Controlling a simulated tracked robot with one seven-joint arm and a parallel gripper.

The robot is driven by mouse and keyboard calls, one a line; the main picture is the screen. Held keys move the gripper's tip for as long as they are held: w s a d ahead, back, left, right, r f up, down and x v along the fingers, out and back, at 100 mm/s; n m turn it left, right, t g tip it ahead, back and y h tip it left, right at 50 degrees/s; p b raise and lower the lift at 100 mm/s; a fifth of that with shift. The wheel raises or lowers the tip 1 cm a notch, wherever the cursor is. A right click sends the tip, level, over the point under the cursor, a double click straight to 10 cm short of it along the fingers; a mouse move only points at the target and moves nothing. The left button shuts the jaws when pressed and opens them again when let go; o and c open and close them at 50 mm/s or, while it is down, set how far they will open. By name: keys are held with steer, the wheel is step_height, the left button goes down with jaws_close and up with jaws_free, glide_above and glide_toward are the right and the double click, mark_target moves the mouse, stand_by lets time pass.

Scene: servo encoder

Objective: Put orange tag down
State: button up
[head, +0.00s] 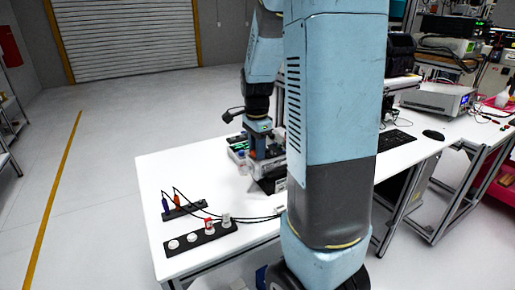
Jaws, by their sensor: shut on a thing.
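My gripper (262,152) points down over the far part of the white table, in front of a cluster of equipment. It is small in the head view and partly merges with the things around it. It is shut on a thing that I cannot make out. I cannot pick out the orange tag with certainty. An orange plug-like piece (177,201) stands in a black strip (184,210) at the table's left, beside a blue one (165,205), well apart from my gripper.
A second black strip (200,237) near the front holds white round pieces, a red-and-white piece (209,225) and a pale one (226,220). Black cables cross the white table (160,165). A keyboard (394,139) lies farther right.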

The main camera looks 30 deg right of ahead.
steer(key=shift+f, duration=0.15)
steer(key=o, duration=1)
step_height(320, 180, up, 12)
steer(key=f, duration=0.1)
steer(key=s+a+r+n+t, duration=0.1)
steer(key=s+a+n+t, duration=0.1)
steer(key=s+a+n, duration=0.2)
steer(key=s+a+r+n+t, duration=0.1)
steer(key=s+a+r+n, duration=0.1)
steer(key=s+n, duration=0.6)
steer(key=s+a+r+n+t, duration=0.1)
steer(key=s+a+n+t, duration=0.1)
steer(key=s+a+n, duration=0.3)
steer(key=shift+s+a+r+n+t, duration=0.15)
steer(key=shift+s+n, duration=0.05)
steer(key=shift+s, duration=0.3)
steer(key=shift+s+a+r+n+t, duration=0.1)
steer(key=shift+s+a+n+t, duration=0.1)
steer(key=shift+s, duration=0.25)
